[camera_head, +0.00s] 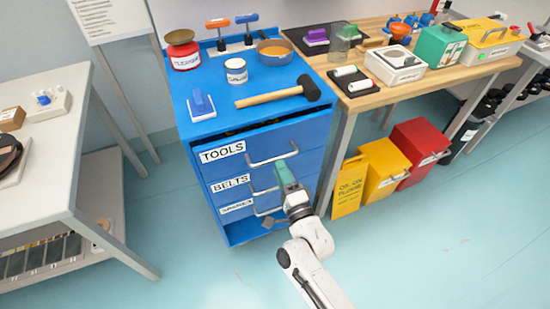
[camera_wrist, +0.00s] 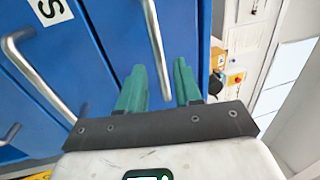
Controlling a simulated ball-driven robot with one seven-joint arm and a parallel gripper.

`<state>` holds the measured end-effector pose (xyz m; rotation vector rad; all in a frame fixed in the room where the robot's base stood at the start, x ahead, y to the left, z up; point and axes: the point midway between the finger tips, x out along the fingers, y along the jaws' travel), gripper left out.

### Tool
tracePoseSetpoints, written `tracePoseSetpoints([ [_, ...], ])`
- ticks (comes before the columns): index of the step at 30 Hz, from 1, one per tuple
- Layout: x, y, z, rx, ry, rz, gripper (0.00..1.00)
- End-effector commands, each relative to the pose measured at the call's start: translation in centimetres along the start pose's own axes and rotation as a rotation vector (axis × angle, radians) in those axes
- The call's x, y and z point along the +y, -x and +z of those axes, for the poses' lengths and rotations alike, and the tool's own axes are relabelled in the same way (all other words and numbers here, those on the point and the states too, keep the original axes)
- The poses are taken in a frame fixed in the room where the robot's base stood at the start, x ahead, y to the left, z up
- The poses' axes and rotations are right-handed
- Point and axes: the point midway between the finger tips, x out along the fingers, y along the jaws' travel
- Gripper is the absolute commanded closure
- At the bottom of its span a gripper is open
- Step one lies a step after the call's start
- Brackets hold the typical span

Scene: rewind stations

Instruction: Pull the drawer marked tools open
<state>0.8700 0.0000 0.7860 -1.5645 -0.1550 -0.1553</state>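The blue drawer cabinet (camera_head: 262,222) stands in the middle of the head view. Its top drawer, marked TOOLS (camera_head: 222,151), has a dark gap along its upper edge, so it appears slightly open. The metal tools handle (camera_head: 262,163) crosses its front. My gripper (camera_head: 282,168) is at this handle, its green fingers reaching it from the front. In the wrist view my gripper (camera_wrist: 160,85) is open, with a metal handle bar (camera_wrist: 152,35) running down between the fingers. A gap shows between bar and right finger; contact with the left finger is unclear.
Below are the BELTS drawer (camera_head: 231,183) and a third labelled drawer (camera_head: 237,207). A yellow bin (camera_head: 384,169) is on the right, a grey table (camera_head: 85,165) left. Floor in front is clear.

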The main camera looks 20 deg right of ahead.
Motion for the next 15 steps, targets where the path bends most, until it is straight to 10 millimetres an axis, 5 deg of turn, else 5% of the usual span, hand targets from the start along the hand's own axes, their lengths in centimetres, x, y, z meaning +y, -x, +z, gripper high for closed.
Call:
tracePoseSetpoints([
  [7,0.1,-3.6,0.0,0.001,0.0,0.0,0.66],
  [15,0.0,-4.6,0.0,0.0,0.001,0.001,0.66],
])
